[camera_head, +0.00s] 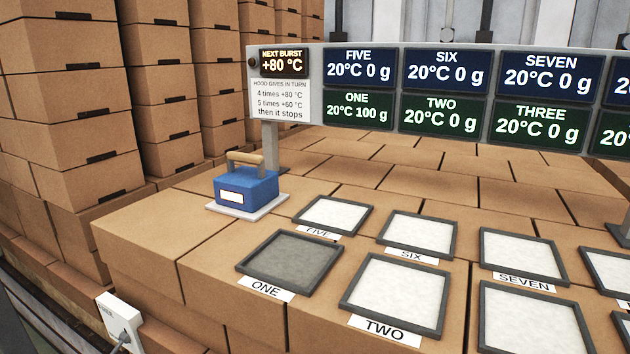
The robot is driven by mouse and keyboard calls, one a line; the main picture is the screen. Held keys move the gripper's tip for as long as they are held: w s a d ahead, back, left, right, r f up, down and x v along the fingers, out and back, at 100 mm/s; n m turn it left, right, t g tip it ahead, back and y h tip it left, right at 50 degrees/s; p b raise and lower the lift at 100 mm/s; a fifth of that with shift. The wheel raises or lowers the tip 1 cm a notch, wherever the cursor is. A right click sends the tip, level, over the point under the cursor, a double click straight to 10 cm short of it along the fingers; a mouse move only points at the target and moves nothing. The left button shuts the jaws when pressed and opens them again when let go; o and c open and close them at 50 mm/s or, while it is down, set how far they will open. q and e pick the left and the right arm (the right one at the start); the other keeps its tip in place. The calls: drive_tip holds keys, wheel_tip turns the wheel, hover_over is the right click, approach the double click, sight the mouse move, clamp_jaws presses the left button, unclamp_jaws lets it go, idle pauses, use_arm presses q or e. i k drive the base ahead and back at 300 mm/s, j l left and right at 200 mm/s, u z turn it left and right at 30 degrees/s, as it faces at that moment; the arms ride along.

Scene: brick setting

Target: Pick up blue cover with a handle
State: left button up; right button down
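The blue cover (246,188) is a box-like block with a tan bar handle (245,157) on top and a white label on its front. It sits upright on a thin white plate (267,207) at the left end of the brown box surface. Neither of my grippers shows in the head view, and nothing touches the cover.
Dark-framed pads labelled ONE (288,263), TWO (395,294), FIVE (333,215), SIX (417,233) and SEVEN (520,256) lie to the right. ONE is grey, the others white. A display board (397,87) on posts stands behind. Stacked boxes (60,100) rise at left.

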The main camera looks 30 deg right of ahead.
sight(245, 188)
drive_tip(key=j+z, duration=0.1)
drive_tip(key=z, duration=1)
drive_tip(key=i+j+z, duration=0.15)
drive_tip(key=j+z, duration=0.3)
drive_tip(key=j, duration=0.35)
drive_tip(key=j+z, duration=0.45)
drive_tip(key=j, duration=0.3)
